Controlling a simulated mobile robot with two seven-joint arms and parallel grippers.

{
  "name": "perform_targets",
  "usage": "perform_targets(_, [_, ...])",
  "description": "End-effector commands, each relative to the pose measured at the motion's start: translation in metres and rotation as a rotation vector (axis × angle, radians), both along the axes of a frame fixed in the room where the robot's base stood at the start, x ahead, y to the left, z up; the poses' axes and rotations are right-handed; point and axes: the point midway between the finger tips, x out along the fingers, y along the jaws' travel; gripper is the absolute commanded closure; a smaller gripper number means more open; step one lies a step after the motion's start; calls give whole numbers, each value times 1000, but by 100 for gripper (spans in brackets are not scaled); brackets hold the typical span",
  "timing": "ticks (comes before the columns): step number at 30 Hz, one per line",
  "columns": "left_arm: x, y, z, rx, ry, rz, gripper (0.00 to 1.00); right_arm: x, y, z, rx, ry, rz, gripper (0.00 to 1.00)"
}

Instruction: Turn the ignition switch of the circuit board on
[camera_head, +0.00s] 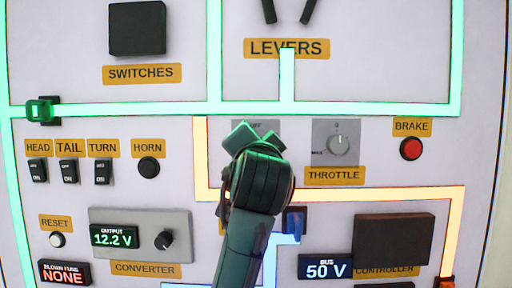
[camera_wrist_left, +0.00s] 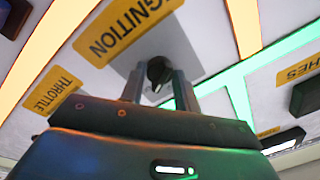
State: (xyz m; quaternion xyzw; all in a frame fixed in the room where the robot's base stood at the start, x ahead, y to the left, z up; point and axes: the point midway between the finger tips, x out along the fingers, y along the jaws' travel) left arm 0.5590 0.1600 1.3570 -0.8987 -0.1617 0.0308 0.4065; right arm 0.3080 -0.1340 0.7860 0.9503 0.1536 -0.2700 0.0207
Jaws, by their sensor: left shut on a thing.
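The ignition switch is a dark round knob (camera_wrist_left: 158,72) on a pale plate, beside the yellow IGNITION label (camera_wrist_left: 112,33) in the left wrist view. My left gripper (camera_wrist_left: 157,84) has one finger on each side of the knob and is shut on it. In the head view my left gripper (camera_head: 257,136) covers the knob and most of its plate (camera_head: 242,125). Part of the word OFF shows at the plate's top edge. The knob's exact angle is hard to tell.
The throttle dial (camera_head: 338,145) sits close to the right of my gripper, with the red brake button (camera_head: 411,149) farther right. Left are the horn button (camera_head: 149,167) and several small rocker switches. The converter (camera_head: 166,239) is lower left. Two levers (camera_head: 308,11) stand above.

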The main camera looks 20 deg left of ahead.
Motion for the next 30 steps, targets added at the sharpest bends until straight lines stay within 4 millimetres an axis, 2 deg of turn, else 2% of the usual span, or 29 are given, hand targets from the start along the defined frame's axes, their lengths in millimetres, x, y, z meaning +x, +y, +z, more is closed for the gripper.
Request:
perform_targets(1, [0, 0, 0, 2, 0, 1, 92, 0, 0, 0, 0, -1, 0, 100])
perform_targets(2, [0, 0, 0, 2, 0, 1, 67, 0, 0, 0, 0, -1, 0, 100])
perform_targets(9, [0, 0, 0, 1, 1, 1, 48, 0, 1, 1, 2, -2, 2, 100])
perform_targets(17, [-1, 0, 0, 0, 0, 0, 47, -1, 1, 0, -3, -1, 9, 100])
perform_targets(20, [-7, -3, -1, -1, -2, -2, 47, -1, 1, -2, -3, -3, 11, 100])
perform_targets(23, [-21, -8, -3, -1, -3, -2, 47, -1, 1, -5, -4, -5, 14, 100])
perform_targets(30, [-73, -25, -7, -2, -4, -4, 47, 1, 6, -6, 15, -21, 21, 100])
